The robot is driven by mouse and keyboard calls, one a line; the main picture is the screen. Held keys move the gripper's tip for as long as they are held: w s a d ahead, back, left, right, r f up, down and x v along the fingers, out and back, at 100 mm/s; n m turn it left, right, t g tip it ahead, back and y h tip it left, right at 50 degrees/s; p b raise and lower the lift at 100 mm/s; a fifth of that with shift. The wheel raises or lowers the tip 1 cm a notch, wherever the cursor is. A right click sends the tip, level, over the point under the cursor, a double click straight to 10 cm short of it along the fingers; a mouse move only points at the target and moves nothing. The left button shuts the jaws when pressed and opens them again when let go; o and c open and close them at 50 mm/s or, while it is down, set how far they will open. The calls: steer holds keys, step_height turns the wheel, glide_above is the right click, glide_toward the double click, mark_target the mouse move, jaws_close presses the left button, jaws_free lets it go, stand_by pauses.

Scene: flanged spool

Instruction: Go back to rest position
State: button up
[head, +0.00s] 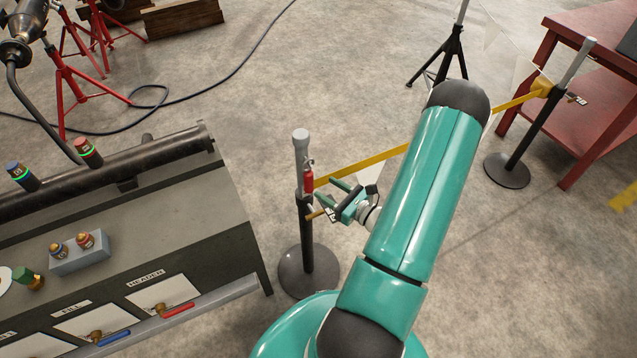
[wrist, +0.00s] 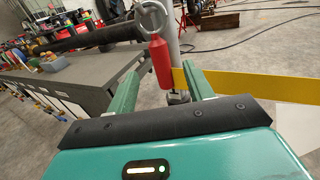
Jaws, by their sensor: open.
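My gripper (head: 326,198) is open, its two green fingers spread toward a grey-topped barrier post (head: 302,150). In the wrist view the fingers stand apart on either side of a red cylindrical piece (wrist: 160,62) with a metal ring above it, in front of the post. The red piece also shows in the head view (head: 308,185) on the post. The jaws are not closed on it; I cannot tell whether a finger touches it or the post. My teal arm (head: 420,190) reaches out from the bottom of the head view.
A yellow barrier tape (head: 365,165) runs right from the post, behind my arm, toward a second post (head: 530,125). A grey bench (head: 190,225) with a dark pipe stands at left. A red table (head: 590,95) is at upper right. Concrete floor lies open between.

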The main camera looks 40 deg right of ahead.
steer(key=s+d, duration=0.1)
steer(key=s, duration=0.7)
steer(key=w+a+r+n+g+y, duration=0.3)
steer(key=a+r+n+g+y, duration=0.2)
steer(key=a+r+n+g, duration=0.35)
steer(key=w+a+r+n+g+y, duration=0.4)
steer(key=a+r+n, duration=0.3)
steer(key=a+n, duration=0.35)
steer(key=s+a+r+n+h, duration=0.3)
steer(key=a+r+n+h, duration=0.2)
steer(key=r+n, duration=0.2)
steer(key=s+a+r+n+h, duration=0.3)
steer(key=a+r+n+h, duration=0.3)
steer(key=r+n, duration=0.2)
step_height(320, 180, up, 2)
steer(key=shift+r+n, duration=0.15)
steer(key=shift+n, duration=0.15)
steer(key=shift+s, duration=0.1)
stand_by(1.5)
